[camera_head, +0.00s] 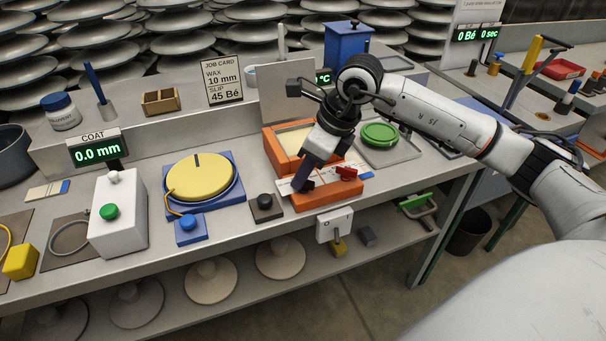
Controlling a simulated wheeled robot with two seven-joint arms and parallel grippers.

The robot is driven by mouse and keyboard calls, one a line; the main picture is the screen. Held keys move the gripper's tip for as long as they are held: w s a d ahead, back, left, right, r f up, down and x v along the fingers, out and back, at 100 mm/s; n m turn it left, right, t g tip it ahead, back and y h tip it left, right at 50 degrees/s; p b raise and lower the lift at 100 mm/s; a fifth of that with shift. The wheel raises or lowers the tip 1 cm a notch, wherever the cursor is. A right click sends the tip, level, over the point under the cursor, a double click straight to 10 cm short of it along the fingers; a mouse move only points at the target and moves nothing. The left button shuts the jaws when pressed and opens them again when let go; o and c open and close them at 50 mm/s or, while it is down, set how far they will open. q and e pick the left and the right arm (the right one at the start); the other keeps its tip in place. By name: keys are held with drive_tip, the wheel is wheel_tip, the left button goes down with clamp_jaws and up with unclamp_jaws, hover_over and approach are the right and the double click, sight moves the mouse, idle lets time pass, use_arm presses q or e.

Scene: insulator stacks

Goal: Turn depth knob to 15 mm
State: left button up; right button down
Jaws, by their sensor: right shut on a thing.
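My right gripper (304,183) reaches down from the upper right to the orange bath unit (308,201). Its fingers are shut at the white scale plate (285,187) on the unit's front ledge. They hold what seems to be the depth knob, which they largely hide, so its pointer and setting cannot be read. A red knob (346,173) sits just right of the fingers on the same unit. The job card (223,80) reads wax 10 mm and slip 45 Bé. My left gripper is not in view.
The coat display (97,150) reads 0.0 mm above a white box with a green button (109,211). A yellow disc (200,177) on a blue base and a black button (265,202) stand left of the unit. A green round lid (379,134) lies to its right.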

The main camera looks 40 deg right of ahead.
drive_tip(key=shift+r, duration=0.1)
idle(0.3)
drive_tip(key=c, duration=1.8)
unclamp_jaws()
drive_tip(key=shift+c, duration=0.2)
drive_tip(key=v, duration=1)
drive_tip(key=shift+d+r, duration=0.1)
